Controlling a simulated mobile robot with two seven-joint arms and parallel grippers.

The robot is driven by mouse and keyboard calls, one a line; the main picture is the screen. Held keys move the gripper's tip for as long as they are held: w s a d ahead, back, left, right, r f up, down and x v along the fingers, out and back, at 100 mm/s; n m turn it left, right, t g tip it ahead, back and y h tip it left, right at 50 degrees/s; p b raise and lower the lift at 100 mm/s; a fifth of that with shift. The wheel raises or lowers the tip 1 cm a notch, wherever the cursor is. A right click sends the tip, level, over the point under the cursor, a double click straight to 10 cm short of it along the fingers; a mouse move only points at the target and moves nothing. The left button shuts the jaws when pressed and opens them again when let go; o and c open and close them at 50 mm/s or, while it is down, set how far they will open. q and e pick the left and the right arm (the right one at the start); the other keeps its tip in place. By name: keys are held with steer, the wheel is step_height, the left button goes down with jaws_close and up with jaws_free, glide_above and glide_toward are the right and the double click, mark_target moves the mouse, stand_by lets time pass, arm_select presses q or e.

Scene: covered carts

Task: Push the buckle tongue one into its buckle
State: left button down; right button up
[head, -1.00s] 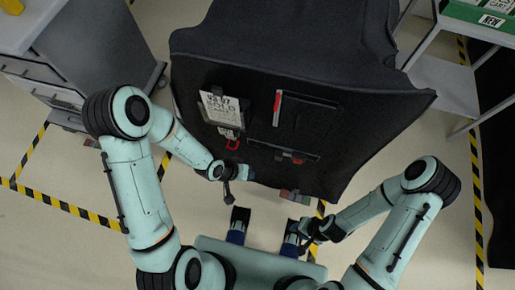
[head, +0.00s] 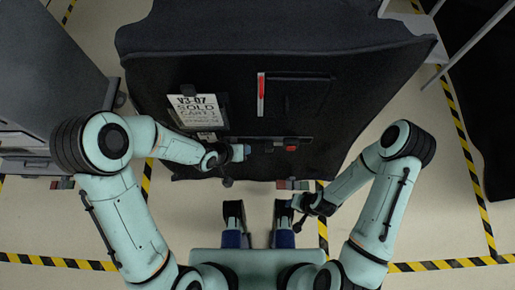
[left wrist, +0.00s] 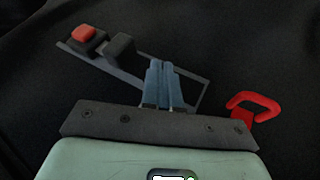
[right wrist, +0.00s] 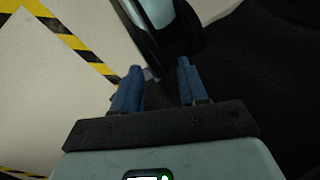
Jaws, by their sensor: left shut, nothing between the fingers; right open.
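The buckle (head: 291,146) is a dark block with a red button on a dark rail on the black cart cover. It also shows at the upper left in the left wrist view (left wrist: 84,37). A dark upright block on the same rail, apparently the buckle tongue (left wrist: 120,48), stands right of the buckle with a small gap. My left gripper (head: 246,151) is shut and empty over the rail's other end. Its blue fingertips (left wrist: 160,64) are just right of the tongue block; I cannot tell whether they touch. My right gripper (head: 298,222) is open and empty, away from the cart; its wrist view shows the spread fingers (right wrist: 157,80).
A red hook (left wrist: 254,105) lies right of the rail's end. A white sign (head: 197,108) and a dark panel with a red strip (head: 261,94) are on the cover (head: 220,60). A grey cabinet (head: 50,75) stands at left.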

mark_target(269, 146)
arm_select(q)
steer(key=d, duration=0.3)
steer(key=d+f, duration=0.1)
steer(key=shift+w+d+f, duration=0.1)
steer(key=shift+w+d, duration=0.2)
steer(key=shift+d, duration=0.05)
arm_select(e)
steer(key=shift+w+d+f, duration=0.25)
steer(key=shift+w+f, duration=0.25)
steer(key=shift+w, duration=0.15)
